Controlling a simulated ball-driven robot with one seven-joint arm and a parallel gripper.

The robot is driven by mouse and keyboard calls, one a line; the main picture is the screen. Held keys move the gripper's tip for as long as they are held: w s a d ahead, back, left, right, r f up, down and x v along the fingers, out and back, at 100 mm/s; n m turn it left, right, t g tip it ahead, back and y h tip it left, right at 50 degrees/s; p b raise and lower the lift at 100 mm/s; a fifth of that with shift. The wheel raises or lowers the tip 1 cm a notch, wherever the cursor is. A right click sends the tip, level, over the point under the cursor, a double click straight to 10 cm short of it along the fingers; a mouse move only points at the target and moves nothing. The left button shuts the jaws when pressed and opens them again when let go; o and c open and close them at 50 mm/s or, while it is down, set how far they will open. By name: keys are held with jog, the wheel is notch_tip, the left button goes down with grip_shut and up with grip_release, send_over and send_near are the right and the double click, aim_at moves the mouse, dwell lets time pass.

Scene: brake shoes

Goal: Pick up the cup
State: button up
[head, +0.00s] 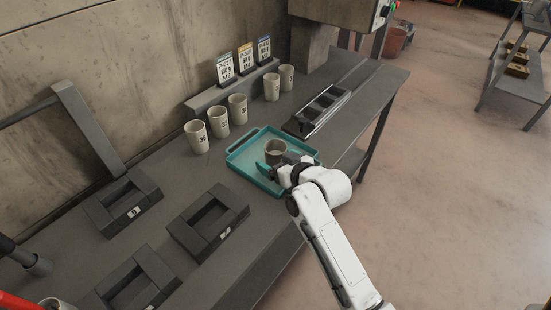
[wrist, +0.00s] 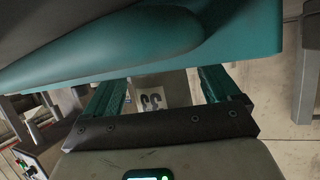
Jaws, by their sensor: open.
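A grey-beige cup (head: 275,148) stands upright in the teal tray (head: 240,149) on the bench in the head view. My gripper (head: 277,165) is low at the near side of the cup, over the tray, with its teal fingers apart. In the wrist view my open gripper (wrist: 162,82) shows a pale surface with a dark number label (wrist: 151,97) between its fingers; I cannot tell whether this is that cup. The head view does not show clearly whether the fingers touch the cup. A large teal shape crosses the top of the wrist view.
Several pale numbered cups (head: 219,123) stand along the wall behind the tray, below label cards (head: 245,59). A dark slotted holder (head: 318,110) lies right of the tray. Dark square fixtures (head: 207,220) sit at the front left. Open floor lies right of the bench.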

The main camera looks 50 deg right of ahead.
jog(key=shift+w+f, duration=0.1)
jog(key=shift+w, duration=0.05)
jog(key=shift+c, duration=0.5)
jog(key=c, duration=1.1)
